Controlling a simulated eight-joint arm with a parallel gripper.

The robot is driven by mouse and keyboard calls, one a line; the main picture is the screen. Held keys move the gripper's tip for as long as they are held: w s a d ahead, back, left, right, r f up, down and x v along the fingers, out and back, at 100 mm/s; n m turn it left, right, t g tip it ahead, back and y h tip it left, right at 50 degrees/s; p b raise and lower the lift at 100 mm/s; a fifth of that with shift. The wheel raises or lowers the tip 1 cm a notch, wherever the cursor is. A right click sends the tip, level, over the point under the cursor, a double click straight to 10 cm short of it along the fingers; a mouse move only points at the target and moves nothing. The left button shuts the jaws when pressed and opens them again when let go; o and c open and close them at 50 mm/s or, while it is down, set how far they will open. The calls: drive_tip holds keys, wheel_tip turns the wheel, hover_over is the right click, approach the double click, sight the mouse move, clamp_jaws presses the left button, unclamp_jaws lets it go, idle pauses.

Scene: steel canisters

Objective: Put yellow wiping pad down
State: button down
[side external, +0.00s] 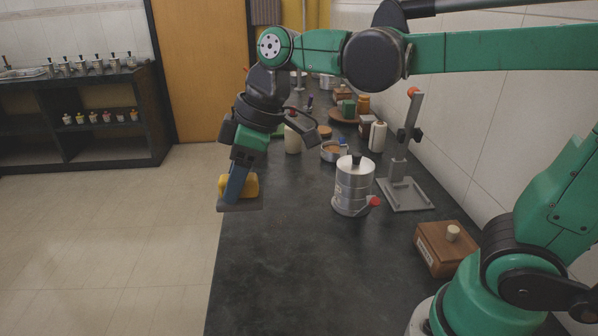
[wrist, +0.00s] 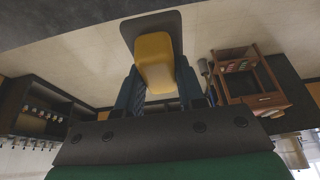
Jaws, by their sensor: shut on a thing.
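The yellow wiping pad (side external: 252,185) is held between the fingers of my gripper (side external: 235,188), near the left edge of the dark countertop (side external: 285,265). A flat dark grey plate (side external: 240,204) sits at the pad's lower side. In the wrist view the yellow pad (wrist: 155,62) shows between the two blue fingers of my gripper (wrist: 157,90), with the dark plate (wrist: 140,28) beyond it. I cannot tell whether the plate touches the counter.
A steel canister (side external: 353,187) with a red-tipped spout stands right of my gripper. Behind it are a grey stand (side external: 405,190), a small pan (side external: 333,151) and a cream bottle (side external: 293,137). A wooden box (side external: 445,247) lies near my base. The front counter is clear.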

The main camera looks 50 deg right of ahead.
wheel_tip(320, 180, down, 17)
drive_tip(key=shift+f, duration=0.15)
idle(0.5)
drive_tip(key=shift+f, duration=0.1)
drive_tip(key=c, duration=0.5)
unclamp_jaws()
drive_tip(key=shift+c, duration=0.2)
drive_tip(key=s+d+r+m+t+h, duration=0.3)
drive_tip(key=d+r+m, duration=0.5)
drive_tip(key=r, duration=0.4)
drive_tip(key=shift+s+d+r+m+t, duration=0.25)
drive_tip(key=shift+s+d+m+t, duration=0.2)
drive_tip(key=shift+s, duration=0.65)
